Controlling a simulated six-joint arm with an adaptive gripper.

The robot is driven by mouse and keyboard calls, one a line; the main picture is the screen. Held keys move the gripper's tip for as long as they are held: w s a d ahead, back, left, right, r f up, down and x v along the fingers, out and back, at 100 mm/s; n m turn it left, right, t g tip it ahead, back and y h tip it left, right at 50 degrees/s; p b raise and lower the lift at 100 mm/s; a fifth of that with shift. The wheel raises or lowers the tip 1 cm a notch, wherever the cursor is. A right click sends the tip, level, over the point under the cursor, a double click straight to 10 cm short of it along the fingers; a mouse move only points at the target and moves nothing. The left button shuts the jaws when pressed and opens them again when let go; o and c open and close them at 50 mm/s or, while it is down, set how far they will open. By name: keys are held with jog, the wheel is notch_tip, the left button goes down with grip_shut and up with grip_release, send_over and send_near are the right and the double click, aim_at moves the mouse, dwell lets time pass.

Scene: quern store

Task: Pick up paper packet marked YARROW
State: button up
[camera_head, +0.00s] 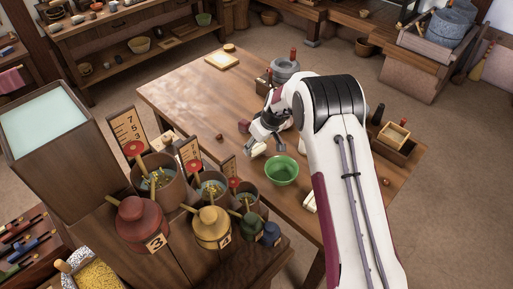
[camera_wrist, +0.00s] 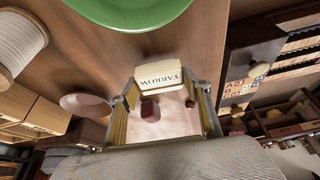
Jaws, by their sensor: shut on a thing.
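The paper packet (camera_wrist: 160,73) marked YARROW shows in the wrist view between my fingers, its cream face toward the camera and its lettering upside down. My gripper (camera_wrist: 164,108) is shut on it, with yellowish pads at its left and right sides. A dark red patch shows between the fingers; I cannot tell whether it is on the packet. In the head view my gripper (camera_head: 262,140) is over the wooden table, left of the green bowl (camera_head: 282,170), with a small pale piece, probably the packet, at its tip. My gripper hides part of the packet.
The green bowl also shows at the top of the wrist view (camera_wrist: 130,12), near a white spool (camera_wrist: 18,45). Canisters (camera_head: 212,228) crowd the front left. An open wooden box (camera_head: 394,135) stands right of my arm. The table's back left (camera_head: 185,95) is clear.

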aim_at(257, 146)
notch_tip(257, 146, up, 8)
jog(key=shift+r, duration=0.1)
dwell(0.4)
jog(key=shift+d, duration=0.1)
dwell(0.4)
